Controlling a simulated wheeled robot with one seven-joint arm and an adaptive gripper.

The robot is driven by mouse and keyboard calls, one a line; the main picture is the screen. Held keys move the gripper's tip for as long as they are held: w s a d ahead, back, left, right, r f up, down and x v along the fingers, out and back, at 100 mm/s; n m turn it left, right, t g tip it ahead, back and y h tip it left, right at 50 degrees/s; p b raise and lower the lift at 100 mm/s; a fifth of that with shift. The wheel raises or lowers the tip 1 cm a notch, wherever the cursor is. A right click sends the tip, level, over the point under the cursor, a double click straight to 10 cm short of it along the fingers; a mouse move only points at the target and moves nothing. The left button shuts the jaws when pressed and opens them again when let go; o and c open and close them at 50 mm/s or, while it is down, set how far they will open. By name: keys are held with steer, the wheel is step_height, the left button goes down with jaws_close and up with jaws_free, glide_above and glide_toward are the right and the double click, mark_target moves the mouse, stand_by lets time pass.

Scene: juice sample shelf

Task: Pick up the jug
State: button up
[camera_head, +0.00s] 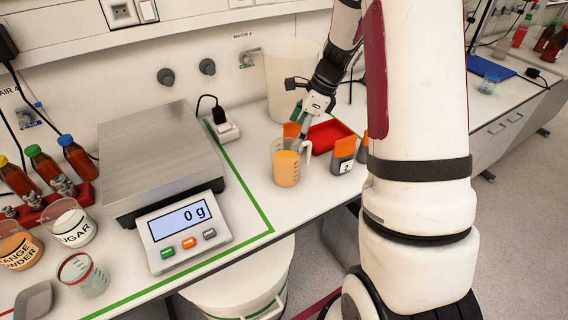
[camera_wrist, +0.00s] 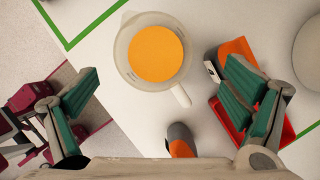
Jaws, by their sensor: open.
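The jug (camera_head: 285,168) is a clear beaker with a handle, part filled with orange liquid, upright on the white bench in the head view. In the wrist view the jug (camera_wrist: 128,50) is seen from above, its handle pointing down and right. My gripper (camera_head: 301,138) is at the jug's far side in the head view and partly hidden. In the wrist view my gripper (camera_wrist: 165,100) has its green-padded fingers spread wide, with the jug ahead between them and not gripped.
An orange-topped bottle (camera_head: 342,155) stands close right of the jug, with a red tray (camera_head: 328,134) behind. A large white container (camera_head: 290,80) stands at the back. A scale (camera_head: 160,165) reading 0 g is to the left. The bench's front edge is close to the jug.

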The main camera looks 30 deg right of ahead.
mark_target(289, 145)
steer(key=x, duration=0.5)
steer(key=shift+f, duration=0.1)
steer(key=x, duration=0.1)
steer(key=p+x, duration=0.1)
steer(key=x, duration=0.1)
steer(key=p+x, duration=0.1)
steer(key=x, duration=0.1)
steer(key=shift+s+a, duration=0.15)
steer(key=shift+s, duration=0.25)
steer(key=shift+w+f, duration=0.15)
steer(key=shift+f, duration=0.15)
steer(key=shift+a, duration=0.1)
steer(key=c, duration=1.5)
